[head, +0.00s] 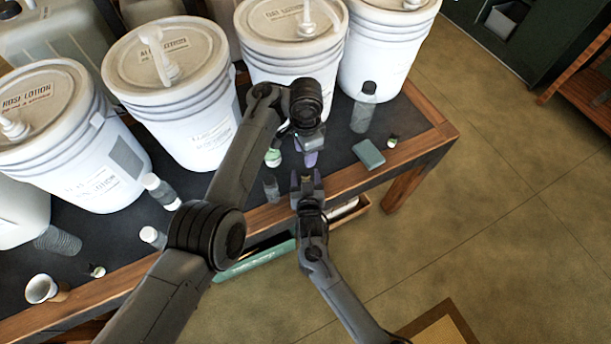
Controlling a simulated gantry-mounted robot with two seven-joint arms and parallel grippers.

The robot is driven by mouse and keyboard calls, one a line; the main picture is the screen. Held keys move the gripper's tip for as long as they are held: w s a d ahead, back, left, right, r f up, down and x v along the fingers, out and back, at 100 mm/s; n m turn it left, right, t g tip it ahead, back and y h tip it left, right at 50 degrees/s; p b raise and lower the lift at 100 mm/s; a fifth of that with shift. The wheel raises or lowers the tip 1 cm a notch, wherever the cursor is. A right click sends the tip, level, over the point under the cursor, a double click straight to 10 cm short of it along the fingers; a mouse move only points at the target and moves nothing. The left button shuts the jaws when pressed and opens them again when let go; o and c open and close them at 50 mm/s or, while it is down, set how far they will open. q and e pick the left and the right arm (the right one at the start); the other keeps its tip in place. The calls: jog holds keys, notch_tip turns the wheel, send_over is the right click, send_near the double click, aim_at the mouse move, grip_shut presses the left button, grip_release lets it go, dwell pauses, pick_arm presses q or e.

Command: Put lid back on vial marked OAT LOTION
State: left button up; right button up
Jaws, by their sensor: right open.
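My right gripper (307,184) is open at the table's front edge, with its fingers pointing away from the front. My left gripper (303,143) is beyond it over the table; its fingers are too small and covered to read. A purple item (311,158) shows just below the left gripper; I cannot tell whether it is held. A small clear vial (271,188) stands left of the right gripper. A green-and-white item (273,157) lies behind that vial. A small dark-and-white piece (391,141), possibly a lid, lies to the right. No vial's marking is readable.
White pump buckets (205,135) line the back of the dark table (345,150). A dark-capped bottle (364,108) and a grey-green block (369,154) are at right. White-capped vials (160,190), a stack of clear cups (58,240) and a white cup (41,289) are at left.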

jog(key=shift+w+f, duration=0.1)
jog(key=shift+w, duration=0.15)
grip_shut()
dwell(0.3)
